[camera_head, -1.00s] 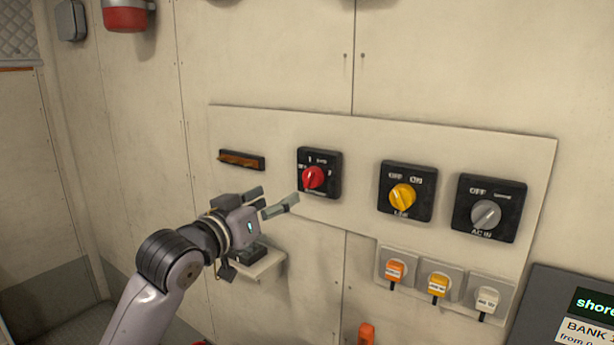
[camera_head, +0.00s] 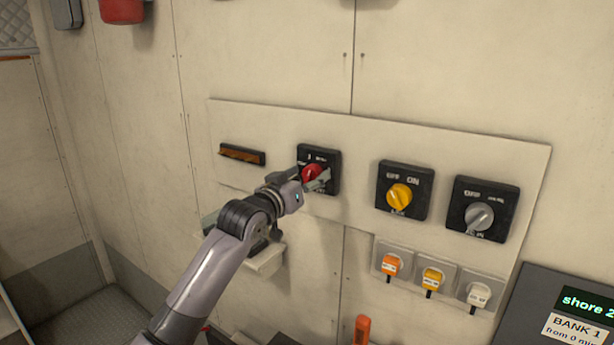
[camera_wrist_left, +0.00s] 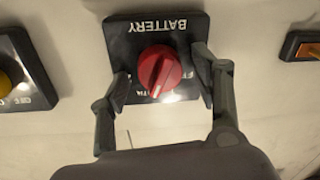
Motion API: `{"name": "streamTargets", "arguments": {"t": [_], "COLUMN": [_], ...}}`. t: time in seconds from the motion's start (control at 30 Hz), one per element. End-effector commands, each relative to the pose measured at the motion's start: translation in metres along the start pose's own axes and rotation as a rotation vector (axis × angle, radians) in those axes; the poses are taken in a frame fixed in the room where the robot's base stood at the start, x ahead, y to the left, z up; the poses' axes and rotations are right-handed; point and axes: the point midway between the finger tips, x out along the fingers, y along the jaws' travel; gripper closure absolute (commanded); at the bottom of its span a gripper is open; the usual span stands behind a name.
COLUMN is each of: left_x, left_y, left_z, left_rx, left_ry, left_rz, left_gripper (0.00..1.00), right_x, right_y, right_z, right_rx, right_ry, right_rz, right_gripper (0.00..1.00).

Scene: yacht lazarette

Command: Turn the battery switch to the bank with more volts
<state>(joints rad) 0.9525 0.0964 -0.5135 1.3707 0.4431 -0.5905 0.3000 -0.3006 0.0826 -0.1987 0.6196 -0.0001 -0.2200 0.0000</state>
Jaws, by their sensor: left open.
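The battery switch is a black square plate (camera_head: 331,158) with a red knob (camera_head: 311,173) on the pale panel. In the left wrist view the plate (camera_wrist_left: 128,45) reads BATTERY upside down, and its red knob (camera_wrist_left: 160,70) lies between my fingers. My left gripper (camera_head: 316,180) is open at the switch, one finger on each side of the knob with a gap showing. The bank markings are partly hidden. A dark display (camera_head: 585,303) at the lower right reads "shore 2", cut off, above a label (camera_head: 577,330) reading BANK 1. No voltages are legible. My right gripper is not seen.
Right of the battery switch are a yellow-knob switch (camera_head: 400,195) and a grey-knob switch (camera_head: 479,217). Below them sit several plugs, including an orange one (camera_head: 390,264). An orange-brown bar (camera_head: 242,155) is to the left. A small shelf (camera_head: 266,262) juts out below.

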Motion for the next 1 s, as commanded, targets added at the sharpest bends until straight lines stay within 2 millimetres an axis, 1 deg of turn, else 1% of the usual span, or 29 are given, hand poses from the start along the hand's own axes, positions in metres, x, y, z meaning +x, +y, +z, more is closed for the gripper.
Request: {"name": "streamTargets", "arguments": {"t": [0.13,0.17,0.87,1.0], "left_x": [-0.0001,-0.0001,-0.0003,-0.0003], "left_y": [0.0002,0.0002,0.0000,0.0000], "left_z": [0.0002,0.0002,0.0003,0.0004], "left_rx": [0.000,0.000,-0.001,0.004], "left_ry": [0.000,0.000,-0.001,0.000], "left_rz": [0.000,0.000,0.000,0.000], "left_gripper": [0.42,0.43,0.90,0.90], "right_x": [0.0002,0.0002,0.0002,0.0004], "right_y": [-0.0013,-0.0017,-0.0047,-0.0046], "right_z": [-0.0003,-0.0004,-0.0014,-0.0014], "right_rx": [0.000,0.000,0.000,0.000], "right_ry": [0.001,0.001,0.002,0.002], "right_rz": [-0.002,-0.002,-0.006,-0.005], "right_gripper": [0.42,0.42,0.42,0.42]}}
